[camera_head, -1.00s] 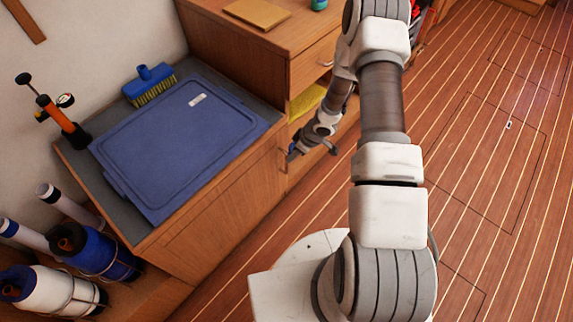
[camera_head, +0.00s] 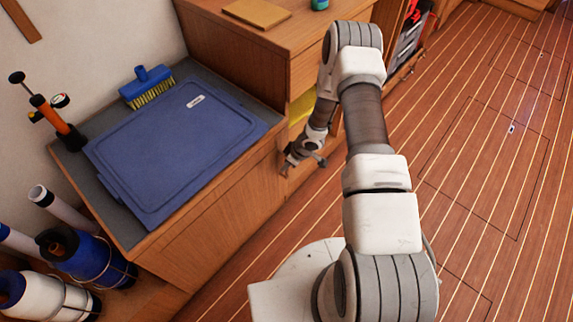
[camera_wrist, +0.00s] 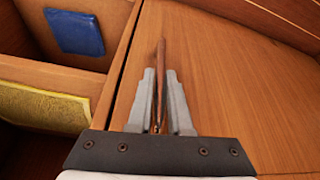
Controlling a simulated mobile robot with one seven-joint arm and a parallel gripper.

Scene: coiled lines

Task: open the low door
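In the wrist view a plain wooden panel (camera_wrist: 225,75), which looks like the low door, fills the middle and right. A thin reddish-brown bar handle (camera_wrist: 162,50) stands on it. My gripper (camera_wrist: 160,74) has its two grey fingers close together on either side of the handle, with the handle's end showing past the fingertips. In the head view my gripper (camera_head: 297,160) is low in front of the cabinet, beside the near corner of the counter. There my arm hides most of the door, and I cannot tell whether it stands ajar.
Left of the panel, open compartments hold a blue item (camera_wrist: 75,32) and a yellow cloth (camera_wrist: 40,107). A counter carries a blue lid (camera_head: 180,150), a blue brush (camera_head: 148,85) and an orange pump (camera_head: 55,122). Plank floor (camera_head: 490,150) at the right is clear.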

